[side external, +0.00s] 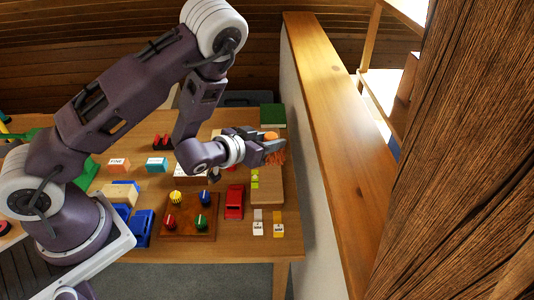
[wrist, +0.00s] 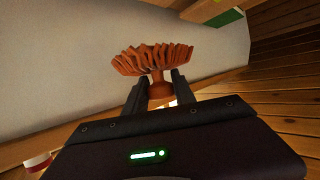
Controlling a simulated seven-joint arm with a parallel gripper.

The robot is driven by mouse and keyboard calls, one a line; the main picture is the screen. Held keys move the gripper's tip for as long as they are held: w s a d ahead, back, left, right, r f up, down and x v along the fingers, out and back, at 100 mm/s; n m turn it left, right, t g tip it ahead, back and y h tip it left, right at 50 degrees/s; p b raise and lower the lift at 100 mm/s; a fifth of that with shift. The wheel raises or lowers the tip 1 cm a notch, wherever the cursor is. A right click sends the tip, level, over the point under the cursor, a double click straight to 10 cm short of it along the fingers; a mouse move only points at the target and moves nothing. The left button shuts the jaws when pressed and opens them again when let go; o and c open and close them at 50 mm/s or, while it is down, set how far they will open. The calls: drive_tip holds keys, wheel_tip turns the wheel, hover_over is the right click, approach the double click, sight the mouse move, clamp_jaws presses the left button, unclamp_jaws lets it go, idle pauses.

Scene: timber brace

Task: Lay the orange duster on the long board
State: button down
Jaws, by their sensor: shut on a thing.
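My gripper (side external: 268,146) is shut on the orange duster (side external: 276,157), above the right end of the table. In the wrist view the duster's pleated head (wrist: 153,59) fans out beyond my fingertips (wrist: 158,89), and its short handle sits between the two fingers. A light wooden board (side external: 267,190) lies near the table's right edge, below and in front of my gripper in the side view. The duster appears held above the table, apart from this board. My gripper and the duster hide part of what lies behind them.
A pale wall topped by a long timber ledge (side external: 335,130) stands close to the right. Small labelled blocks (side external: 278,230) sit at the front.

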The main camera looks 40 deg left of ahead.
drive_tip(key=w+a+r+n+g+y, duration=0.15)
drive_tip(key=w+a, duration=0.25)
drive_tip(key=a, duration=0.5)
drive_tip(key=w+a+n+t+y, duration=0.1)
drive_tip(key=w+a+n+y, duration=0.25)
drive_tip(key=a, duration=0.45)
drive_tip(key=shift+m+g, duration=0.35)
drive_tip(key=shift+m, duration=0.05)
drive_tip(key=f, duration=0.3)
drive_tip(key=a+f, duration=0.1)
drive_tip(key=f, duration=0.5)
drive_tip(key=shift+w+a, duration=0.15)
drive_tip(key=shift+w, duration=0.2)
drive_tip(key=shift+f, duration=0.35)
drive_tip(key=shift+f, duration=0.15)
drive_tip(key=c, duration=1)
unclamp_jaws()
drive_tip(key=shift+c, duration=0.2)
